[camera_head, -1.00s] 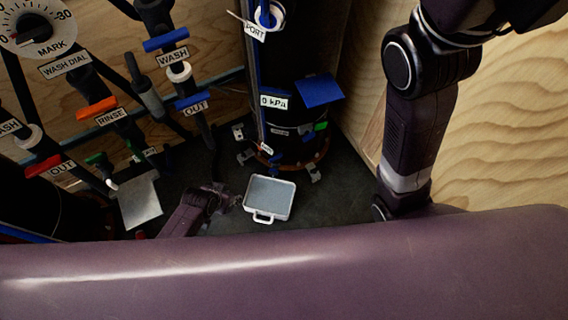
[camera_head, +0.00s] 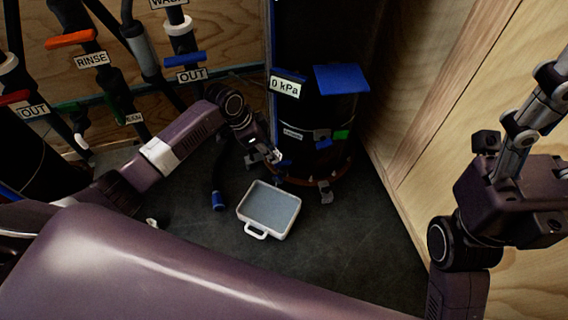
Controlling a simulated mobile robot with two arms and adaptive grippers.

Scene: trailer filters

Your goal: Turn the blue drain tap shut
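A small blue tap (camera_head: 285,163), which I take to be the drain tap, sits low on the front of the black vessel (camera_head: 330,172), beside a small white label. Its handle is partly hidden and its angle is hard to read. My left gripper (camera_head: 268,152) is right at the tap, coming in from the left. Its fingers are small and dark, so I cannot tell whether they touch the tap or how far they are open. My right gripper (camera_head: 535,110) is raised at the right edge by the wooden wall, away from the tap.
A white-rimmed tray with a handle (camera_head: 244,226) lies on the dark floor in front of the vessel. A hose with a blue end (camera_head: 218,201) hangs left of it. A blue flap (camera_head: 341,78) juts from the vessel. Pipes with coloured handles stand at left.

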